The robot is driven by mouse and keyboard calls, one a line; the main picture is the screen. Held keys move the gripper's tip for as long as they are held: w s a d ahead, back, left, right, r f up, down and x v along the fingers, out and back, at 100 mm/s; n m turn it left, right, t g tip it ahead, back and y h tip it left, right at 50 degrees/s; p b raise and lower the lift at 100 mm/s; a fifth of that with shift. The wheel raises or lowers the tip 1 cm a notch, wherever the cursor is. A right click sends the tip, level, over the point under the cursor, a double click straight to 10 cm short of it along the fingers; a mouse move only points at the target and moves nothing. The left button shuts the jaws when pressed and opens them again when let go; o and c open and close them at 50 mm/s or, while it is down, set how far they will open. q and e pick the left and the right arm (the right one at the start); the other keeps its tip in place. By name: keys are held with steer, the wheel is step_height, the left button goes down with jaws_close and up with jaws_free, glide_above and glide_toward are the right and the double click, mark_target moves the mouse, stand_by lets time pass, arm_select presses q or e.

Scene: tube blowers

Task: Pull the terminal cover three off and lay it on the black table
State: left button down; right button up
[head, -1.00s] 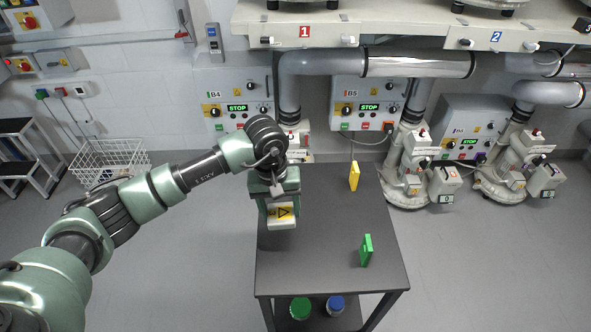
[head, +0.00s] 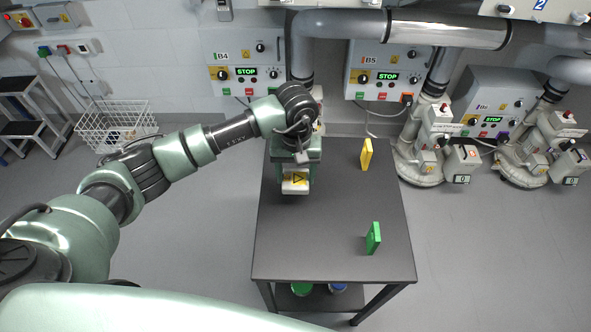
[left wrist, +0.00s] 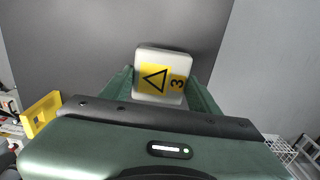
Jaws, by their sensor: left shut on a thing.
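My left gripper (head: 300,170) is over the back left part of the black table (head: 320,250). It is shut on terminal cover three (head: 295,186), a pale block with a yellow warning triangle. In the left wrist view, the cover (left wrist: 146,58) sits between the two green fingers of the left gripper (left wrist: 163,92), and its label reads "3". The dark tabletop (left wrist: 90,35) lies behind it. I cannot tell whether the cover touches the table. My right gripper is not in view.
A yellow piece (head: 366,154) stands at the table's back and a green piece (head: 373,238) at its front right. The middle of the tabletop is clear. Blower units (head: 425,150) stand behind to the right. A white wire basket (head: 115,125) is on the floor at left.

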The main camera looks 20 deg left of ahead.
arm_select(q)
step_height(320, 180, down, 2)
steer(key=shift+s+b, duration=0.1)
steer(key=shift+b, duration=0.25)
steer(key=shift+f+b, duration=0.45)
steer(key=shift+f, duration=0.35)
steer(key=shift+f+b, duration=0.55)
steer(key=shift+f, duration=0.65)
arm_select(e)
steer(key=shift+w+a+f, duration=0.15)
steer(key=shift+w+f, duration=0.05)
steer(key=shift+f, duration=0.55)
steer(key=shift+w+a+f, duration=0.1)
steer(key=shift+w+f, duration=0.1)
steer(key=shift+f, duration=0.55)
arm_select(q)
steer(key=shift+c, duration=1.5)
jaws_free()
